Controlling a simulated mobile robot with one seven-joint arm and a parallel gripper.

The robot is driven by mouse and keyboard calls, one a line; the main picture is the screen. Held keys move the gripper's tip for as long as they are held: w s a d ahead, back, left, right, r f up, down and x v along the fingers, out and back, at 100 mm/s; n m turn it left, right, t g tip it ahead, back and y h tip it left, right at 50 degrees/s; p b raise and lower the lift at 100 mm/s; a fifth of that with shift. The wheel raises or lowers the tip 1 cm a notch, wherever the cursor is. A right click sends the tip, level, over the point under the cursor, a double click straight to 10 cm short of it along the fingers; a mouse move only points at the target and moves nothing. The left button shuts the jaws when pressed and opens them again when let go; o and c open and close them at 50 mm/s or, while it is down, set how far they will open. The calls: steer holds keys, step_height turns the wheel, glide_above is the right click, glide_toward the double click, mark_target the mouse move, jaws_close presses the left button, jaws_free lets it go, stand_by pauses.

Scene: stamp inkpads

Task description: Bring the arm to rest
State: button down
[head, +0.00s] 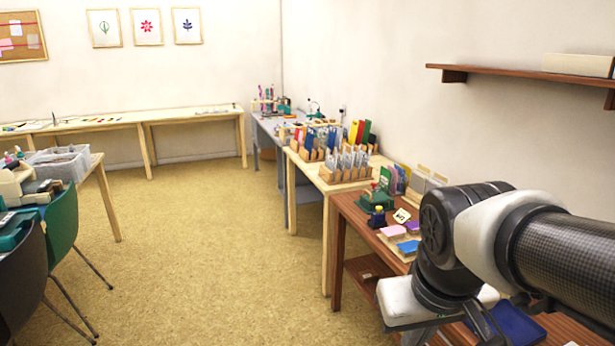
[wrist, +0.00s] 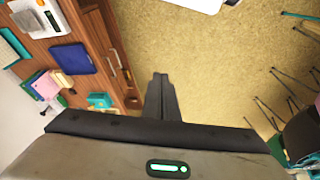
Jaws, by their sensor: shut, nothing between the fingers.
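My gripper shows in the wrist view (wrist: 160,78) with its two dark fingers together and nothing between them. The fingers are over the tan floor, to the right of the brown desk's edge in that view, and touch nothing that I can see. In the head view my arm reaches in from the right, bent in front of the brown desk (head: 343,208). The fingertips cannot be made out clearly there.
A light table with card racks (head: 345,165) stands behind. A green chair (head: 62,222) is at left. The floor (head: 200,240) between is clear.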

step_height(320, 180, up, 22)
steer(key=s+a+m+t+p, duration=0.1)
steer(key=s+p, duration=0.1)
steer(key=p, duration=1.6)
steer(key=shift+s+f+t+y, duration=0.2)
steer(key=shift+s+t+y, duration=0.1)
steer(key=shift+s+t, duration=0.1)
steer(key=shift+a, duration=0.1)
